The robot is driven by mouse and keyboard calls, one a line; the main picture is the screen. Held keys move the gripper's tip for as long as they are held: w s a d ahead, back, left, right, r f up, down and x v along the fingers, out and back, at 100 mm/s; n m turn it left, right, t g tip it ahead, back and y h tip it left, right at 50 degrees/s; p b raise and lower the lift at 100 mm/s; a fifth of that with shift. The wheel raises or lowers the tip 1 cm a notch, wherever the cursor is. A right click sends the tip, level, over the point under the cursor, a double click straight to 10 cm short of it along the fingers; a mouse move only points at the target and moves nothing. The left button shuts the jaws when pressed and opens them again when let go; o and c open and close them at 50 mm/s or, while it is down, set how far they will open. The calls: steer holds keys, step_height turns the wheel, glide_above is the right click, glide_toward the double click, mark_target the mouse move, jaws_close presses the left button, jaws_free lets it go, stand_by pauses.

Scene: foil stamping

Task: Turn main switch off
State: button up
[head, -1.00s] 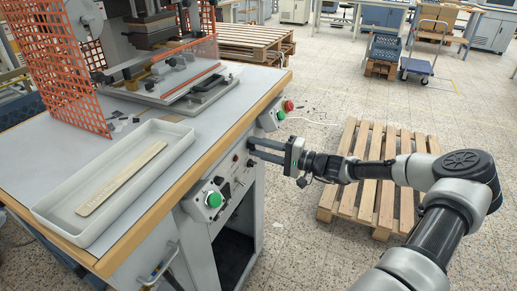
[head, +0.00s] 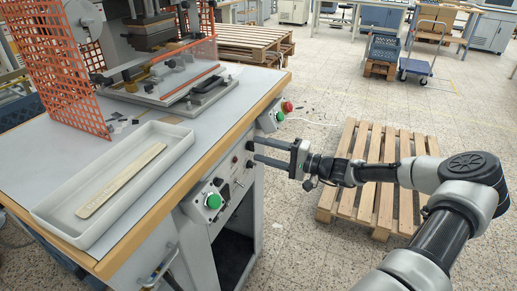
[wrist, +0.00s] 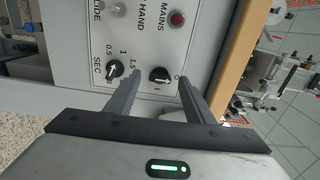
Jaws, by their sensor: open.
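The main switch (wrist: 159,75) is a small black rotary knob on the grey control panel, with O and I marks beside it. In the wrist view it shows between my two fingers, near their tips; I cannot tell clearly which mark it points to. My gripper (head: 252,150) is open and empty, its fingers reaching toward the panel on the press table's front. No contact with the knob is visible. A red lamp (wrist: 177,19) labelled MAINS sits above the knob in the wrist view.
A timer dial (wrist: 115,69) marked SEC is left of the knob in the wrist view. A green button (head: 213,201) and a red button (head: 287,106) flank the panel. The wooden table edge (head: 222,145) overhangs it. A pallet (head: 350,205) lies on the floor under my arm.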

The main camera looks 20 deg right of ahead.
steer(key=p+v, duration=0.2)
steer(key=v, duration=1.3)
steer(key=shift+s+d, duration=0.2)
steer(key=shift+s, duration=0.05)
